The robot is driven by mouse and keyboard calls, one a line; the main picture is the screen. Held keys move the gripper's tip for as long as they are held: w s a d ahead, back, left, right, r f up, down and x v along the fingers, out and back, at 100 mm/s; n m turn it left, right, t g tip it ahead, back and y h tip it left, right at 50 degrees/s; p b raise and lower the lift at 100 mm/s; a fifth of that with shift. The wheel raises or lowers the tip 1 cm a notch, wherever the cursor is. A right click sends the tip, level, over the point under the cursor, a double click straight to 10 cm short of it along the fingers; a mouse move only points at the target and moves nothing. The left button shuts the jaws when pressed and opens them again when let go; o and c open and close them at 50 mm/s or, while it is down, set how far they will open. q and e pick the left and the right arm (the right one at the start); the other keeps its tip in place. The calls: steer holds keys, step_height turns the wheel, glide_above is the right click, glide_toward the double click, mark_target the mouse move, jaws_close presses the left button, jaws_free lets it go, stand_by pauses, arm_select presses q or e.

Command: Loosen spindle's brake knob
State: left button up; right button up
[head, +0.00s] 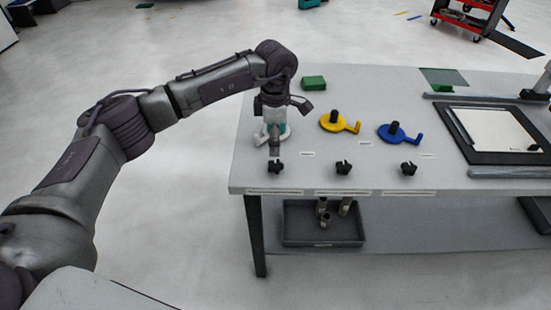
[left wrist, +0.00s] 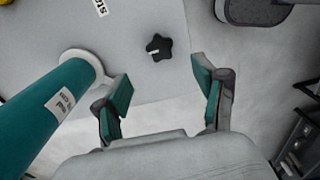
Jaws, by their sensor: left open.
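My left gripper (head: 275,147) is open above the front left part of the table, just behind the left black knob (head: 275,167). In the left wrist view the star-shaped black knob (left wrist: 159,47) lies ahead of the open jaws (left wrist: 164,76), with nothing between the fingers. A teal roll (left wrist: 45,110) stands on a white spindle (left wrist: 88,60) to the left there. In the head view the white spindle base (head: 262,136) is partly hidden behind the gripper. Two more black knobs, the middle one (head: 343,167) and the right one (head: 409,168), sit along the table's front edge.
A green block (head: 314,83) lies at the back of the table (head: 300,181). A black-framed white sheet (head: 495,132) is at the right. A grey bin (head: 297,230) sits below.

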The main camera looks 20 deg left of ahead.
mark_target(275, 164)
arm_select(q)
step_height(275, 164, down, 9)
steer(key=shift+r+p, duration=0.1)
steer(key=shift+p, duration=0.7)
steer(key=c, duration=1.1)
steer(key=shift+c, duration=0.2)
